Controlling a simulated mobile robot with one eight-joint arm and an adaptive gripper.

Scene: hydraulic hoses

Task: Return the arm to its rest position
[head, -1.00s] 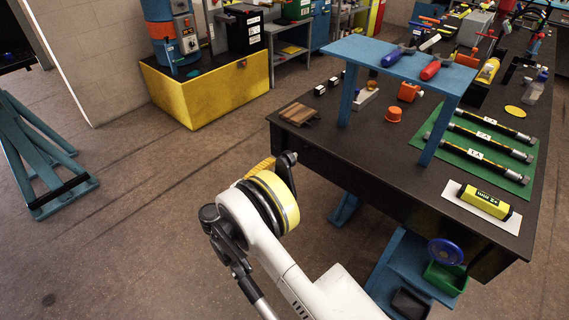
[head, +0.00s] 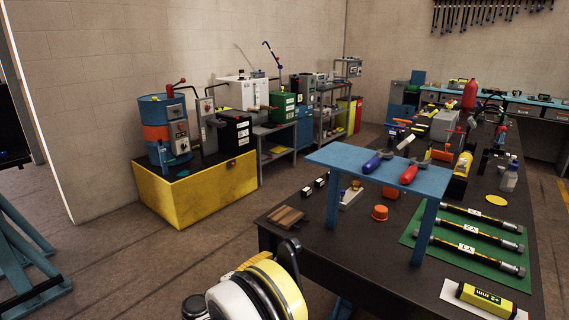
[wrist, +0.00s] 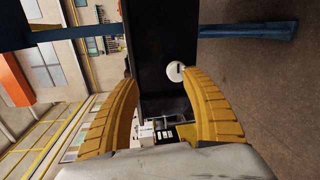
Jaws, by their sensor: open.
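My arm shows at the bottom of the head view, with its white link and yellow-banded joint (head: 272,288) cut off by the lower edge. It is in front of the near left corner of the black workbench (head: 340,262). A bit of ribbed yellow finger shows behind the joint. In the wrist view my gripper (wrist: 159,77) has its two ribbed yellow fingers spread apart, with nothing held between them. A small white round thing (wrist: 175,72) shows by one fingertip; I cannot tell what it is.
Several hoses lie on a green mat (head: 412,236) at right. A yellow bin (head: 195,192) stands back left, a blue frame (head: 30,262) far left. The floor between is clear.

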